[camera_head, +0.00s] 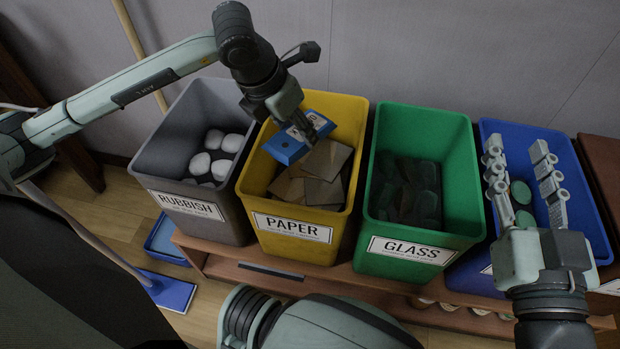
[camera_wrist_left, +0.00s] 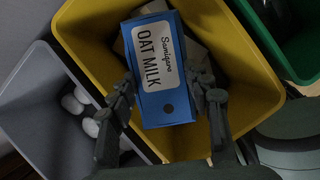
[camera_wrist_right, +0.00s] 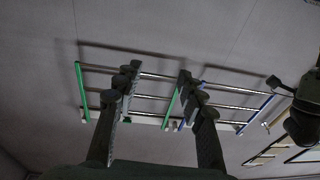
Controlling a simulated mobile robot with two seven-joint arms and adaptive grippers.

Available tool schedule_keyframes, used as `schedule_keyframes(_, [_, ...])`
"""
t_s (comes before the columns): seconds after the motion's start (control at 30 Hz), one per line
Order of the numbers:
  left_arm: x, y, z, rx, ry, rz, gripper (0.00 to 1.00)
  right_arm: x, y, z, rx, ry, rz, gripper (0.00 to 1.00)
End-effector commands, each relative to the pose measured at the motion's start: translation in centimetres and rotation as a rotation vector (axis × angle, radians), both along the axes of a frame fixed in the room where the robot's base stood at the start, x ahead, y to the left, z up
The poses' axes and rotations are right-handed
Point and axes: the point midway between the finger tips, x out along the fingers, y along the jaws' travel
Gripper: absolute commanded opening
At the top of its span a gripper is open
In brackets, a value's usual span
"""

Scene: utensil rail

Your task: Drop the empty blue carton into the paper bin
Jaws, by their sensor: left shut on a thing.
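The blue carton (camera_head: 288,149), labelled "OAT MILK" in the left wrist view (camera_wrist_left: 158,72), is between the fingers of my left gripper (camera_head: 304,128). That gripper is shut on it. The carton is tilted over the mouth of the yellow bin labelled "PAPER" (camera_head: 300,250), above the flat brown pieces (camera_head: 318,172) inside. The yellow wall also shows around the carton in the left wrist view (camera_wrist_left: 85,32). My right gripper (camera_head: 522,165) is open and empty, in front of the blue bin at the right in the head view.
A grey "RUBBISH" bin (camera_head: 170,150) with pale lumps stands left of the paper bin. A green "GLASS" bin (camera_head: 450,130) and a blue bin (camera_head: 595,225) stand to its right. In the right wrist view, a rail rack (camera_wrist_right: 150,98) is on the wall.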

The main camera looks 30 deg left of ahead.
Motion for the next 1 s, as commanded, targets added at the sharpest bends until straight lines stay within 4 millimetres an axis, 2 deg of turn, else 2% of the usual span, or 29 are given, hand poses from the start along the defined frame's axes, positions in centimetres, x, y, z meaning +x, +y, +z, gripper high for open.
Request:
schedule_keyframes(0.2, [0.0,0.0,-0.6,0.000,0.000,0.000,0.35,-0.4,0.5,1.5,0.034,-0.065,0.012,0.40])
schedule_keyframes(0.57, [0.0,0.0,-0.7,0.000,0.000,0.000,0.35,-0.5,0.6,1.8,0.040,-0.077,0.014,0.40])
schedule_keyframes(0.6, [0.0,0.0,-0.7,0.000,0.000,0.000,0.54,-0.5,0.6,1.8,0.040,-0.077,0.014,0.40])
schedule_keyframes(0.77, [0.0,0.0,-0.7,0.000,0.000,0.000,0.73,-0.5,0.6,1.8,0.040,-0.077,0.015,0.40])
schedule_keyframes(1.0, [0.0,0.0,-0.7,0.001,0.000,0.000,0.73,-0.5,0.6,1.8,0.040,-0.076,0.014,0.40])
